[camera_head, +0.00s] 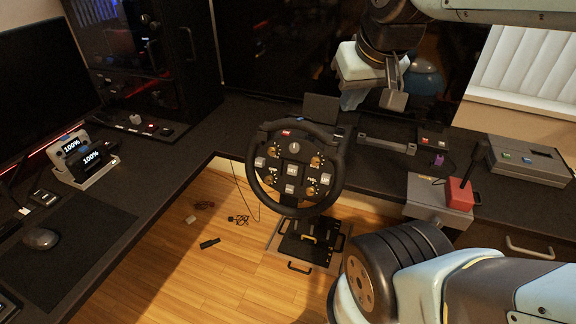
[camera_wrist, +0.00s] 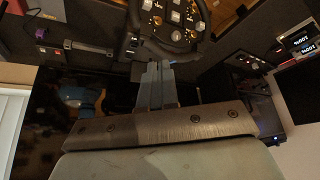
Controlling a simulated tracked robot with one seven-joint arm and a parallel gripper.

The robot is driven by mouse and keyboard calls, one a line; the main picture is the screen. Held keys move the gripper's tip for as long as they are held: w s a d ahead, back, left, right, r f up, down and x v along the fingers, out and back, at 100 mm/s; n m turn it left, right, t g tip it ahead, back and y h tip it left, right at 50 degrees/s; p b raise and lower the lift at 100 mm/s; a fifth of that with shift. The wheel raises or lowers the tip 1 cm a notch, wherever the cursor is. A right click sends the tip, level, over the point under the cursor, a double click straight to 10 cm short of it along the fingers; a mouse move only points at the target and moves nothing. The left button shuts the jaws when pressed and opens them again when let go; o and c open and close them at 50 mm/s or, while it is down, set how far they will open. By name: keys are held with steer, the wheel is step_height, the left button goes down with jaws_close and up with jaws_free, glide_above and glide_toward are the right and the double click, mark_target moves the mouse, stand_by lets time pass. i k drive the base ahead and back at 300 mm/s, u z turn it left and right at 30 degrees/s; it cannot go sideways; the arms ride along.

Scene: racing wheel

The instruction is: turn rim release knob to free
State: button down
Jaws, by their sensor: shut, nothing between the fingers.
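The racing wheel (camera_head: 252,172) stands upright at the desk's inner edge, with a black rim and a face full of buttons and gold dials. A small grey knob (camera_head: 294,146) sits at the upper middle of the face. I cannot tell for sure that this is the rim release knob. In the wrist view the wheel (camera_wrist: 143,42) appears upside down at the top, partly cut off. My gripper (camera_head: 393,98) is above and to the right of the wheel, apart from it. In the wrist view its fingers (camera_wrist: 157,68) are together and empty, pointing toward the wheel.
A grey box with a red-based lever (camera_head: 459,194) stands right of the wheel. A grey button box (camera_head: 530,158) is farther right. A pedal plate (camera_head: 312,240) lies on the floor below. A dark monitor (camera_head: 45,85) and a mouse (camera_head: 41,239) are at the left.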

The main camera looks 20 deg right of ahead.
mark_target(294, 148)
steer(key=u, duration=0.45)
steer(key=k, duration=1.55)
steer(key=z, duration=0.9)
steer(key=i, duration=1.05)
